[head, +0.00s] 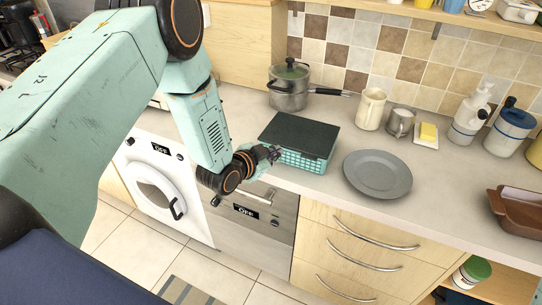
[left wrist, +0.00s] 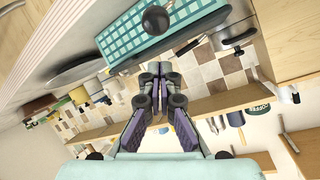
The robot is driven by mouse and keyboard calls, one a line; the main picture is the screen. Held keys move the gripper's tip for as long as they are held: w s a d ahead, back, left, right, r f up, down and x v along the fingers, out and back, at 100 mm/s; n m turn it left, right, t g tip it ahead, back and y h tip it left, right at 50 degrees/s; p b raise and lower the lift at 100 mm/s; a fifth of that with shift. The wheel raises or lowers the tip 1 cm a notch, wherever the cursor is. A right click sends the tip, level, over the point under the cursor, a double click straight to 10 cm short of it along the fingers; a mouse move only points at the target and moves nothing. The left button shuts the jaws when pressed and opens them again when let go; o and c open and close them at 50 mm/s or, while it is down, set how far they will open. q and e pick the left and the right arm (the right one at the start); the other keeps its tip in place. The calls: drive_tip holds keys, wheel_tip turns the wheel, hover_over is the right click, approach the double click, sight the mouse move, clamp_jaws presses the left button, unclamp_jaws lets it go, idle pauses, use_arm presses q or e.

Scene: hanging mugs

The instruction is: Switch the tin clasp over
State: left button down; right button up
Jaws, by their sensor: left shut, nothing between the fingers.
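The tin (head: 305,163) is a teal checkered box with a flat dark lid (head: 300,130), lid down, near the counter's front edge. In the left wrist view the tin (left wrist: 200,18) fills the top, with a round black knob (left wrist: 155,19) on its checkered side, which looks like the clasp. My left gripper (head: 277,152) is at the tin's front left corner in the head view and hides part of that side. In the left wrist view its fingers (left wrist: 158,70) are together and empty, just below the knob. I cannot tell whether they touch the tin. My right gripper is not in view.
A grey plate (head: 377,174) lies right of the tin. A lidded pot (head: 289,88) stands behind it, its handle pointing right. A cream pitcher (head: 371,108), a metal mug (head: 399,122) and a butter dish (head: 427,134) stand behind the plate. The counter (head: 235,107) left of the tin is clear.

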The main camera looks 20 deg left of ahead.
use_arm(q)
drive_tip(key=s+d+v, duration=0.1)
drive_tip(key=d+v, duration=0.1)
drive_tip(key=v, duration=0.8)
drive_tip(key=s+d+f+n+g+y+b, duration=0.1)
drive_tip(key=s+f+n+g+b, duration=0.3)
drive_tip(key=s+f+b, duration=0.6)
drive_tip(key=s+d+f+n+g+y+b, duration=0.1)
drive_tip(key=s+f+n+g+b, duration=0.3)
drive_tip(key=s+f, duration=1.8)
wheel_tip(320, 180, down, 5)
drive_tip(key=g+b, duration=0.5)
drive_tip(key=b, duration=0.1)
drive_tip(key=shift+y+b, duration=0.35)
drive_tip(key=shift+y, duration=0.05)
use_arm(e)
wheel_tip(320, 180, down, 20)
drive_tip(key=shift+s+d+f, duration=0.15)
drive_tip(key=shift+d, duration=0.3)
